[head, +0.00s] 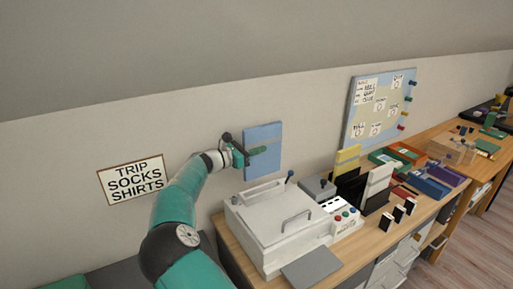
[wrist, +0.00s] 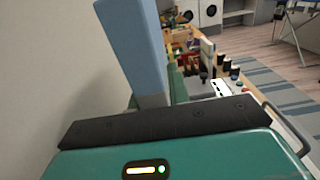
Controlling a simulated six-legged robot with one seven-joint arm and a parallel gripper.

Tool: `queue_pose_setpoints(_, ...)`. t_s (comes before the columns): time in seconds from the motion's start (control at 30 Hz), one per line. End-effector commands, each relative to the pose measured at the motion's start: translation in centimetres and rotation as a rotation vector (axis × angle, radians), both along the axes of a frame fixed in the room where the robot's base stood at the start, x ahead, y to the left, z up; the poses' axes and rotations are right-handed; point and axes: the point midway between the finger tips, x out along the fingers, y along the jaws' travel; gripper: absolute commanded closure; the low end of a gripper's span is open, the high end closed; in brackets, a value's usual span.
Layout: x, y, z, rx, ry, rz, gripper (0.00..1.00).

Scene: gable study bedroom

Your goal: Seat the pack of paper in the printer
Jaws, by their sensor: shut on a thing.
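The pack of paper (head: 264,138) is a flat light-blue block, held upright in the air near the wall. My gripper (head: 256,151) is shut on it, with a green finger across its face. In the wrist view the pack (wrist: 136,45) rises as a blue slab beyond the dark edge of my gripper, and the fingertips are largely hidden. The printer (head: 262,229) is a white box on the desk, below and slightly right of the pack, with a slot in its top, a handle and a grey tray (head: 311,267) at the front. The pack is apart from the printer.
The wooden desk (head: 398,226) also holds a small grey box (head: 318,188), black and white upright holders (head: 350,188), and coloured trays (head: 433,184) to the right. A pinboard (head: 380,107) and a sign (head: 132,180) are on the wall. The ceiling slopes above.

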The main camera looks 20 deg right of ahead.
Motion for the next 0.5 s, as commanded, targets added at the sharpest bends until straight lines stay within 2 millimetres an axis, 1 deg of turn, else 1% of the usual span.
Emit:
queue_pose_setpoints(0.2,0.0,0.0,-2.0,-0.001,0.003,-0.001,1.00)
queue_pose_setpoints(0.5,0.2,-0.1,-4.5,-0.001,0.001,-0.001,1.00)
